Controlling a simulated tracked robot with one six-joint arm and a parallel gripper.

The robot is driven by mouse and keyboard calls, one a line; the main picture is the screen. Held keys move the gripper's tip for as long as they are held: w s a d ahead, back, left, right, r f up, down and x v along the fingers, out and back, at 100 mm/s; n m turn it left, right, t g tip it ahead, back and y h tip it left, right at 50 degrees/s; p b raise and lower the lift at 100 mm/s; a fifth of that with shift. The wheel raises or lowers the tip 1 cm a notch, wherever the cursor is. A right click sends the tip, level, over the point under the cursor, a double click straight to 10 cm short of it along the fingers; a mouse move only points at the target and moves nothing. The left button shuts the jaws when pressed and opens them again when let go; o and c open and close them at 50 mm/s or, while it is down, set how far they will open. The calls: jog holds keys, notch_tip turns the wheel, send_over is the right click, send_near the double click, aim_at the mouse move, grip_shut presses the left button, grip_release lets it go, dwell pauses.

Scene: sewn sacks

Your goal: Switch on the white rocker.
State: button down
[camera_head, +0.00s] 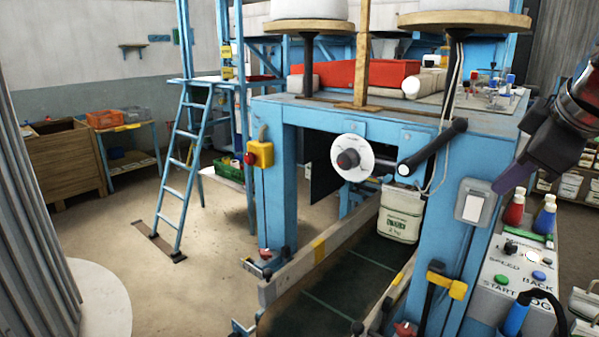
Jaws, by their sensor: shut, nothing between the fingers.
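The white rocker (473,208) sits in a grey switch box on the front of the blue right-hand post of the machine. It faces me, and I cannot tell which way it is tipped. My gripper (500,187) comes in from the upper right, dark with purplish fingers. It is shut and empty. Its tip is just above and right of the rocker in the picture, close to the upper right of the switch box. I cannot tell whether it touches the box; the rocker itself is not covered.
A grey control panel (515,272) with green, blue and black controls stands below right, with red (514,208) and blue (545,215) bottles on top. A black handle (432,146) juts out left of my gripper. A white sack (400,214) hangs above the dark conveyor (335,290).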

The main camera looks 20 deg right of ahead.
jog(key=shift+v, duration=2)
jog(key=w+a+f+g+y, duration=0.1)
jog(key=w+a+f, duration=0.3)
jog(key=f, duration=0.2)
jog(key=w+a+f+y, duration=0.1)
jog(key=w+a+f, duration=0.35)
jog(key=f, duration=0.25)
jog(key=s+a+f+m, duration=0.3)
jog(key=s+a+f, duration=0.1)
jog(key=a+f, duration=0.5)
jog(key=s+a+f+m, duration=0.3)
jog(key=s+a+f, duration=0.2)
jog(key=a+f, duration=0.4)
jog(key=shift+s+a+f, duration=0.2)
jog(key=shift+a+f, duration=0.1)
jog(key=shift+a, duration=0.15)
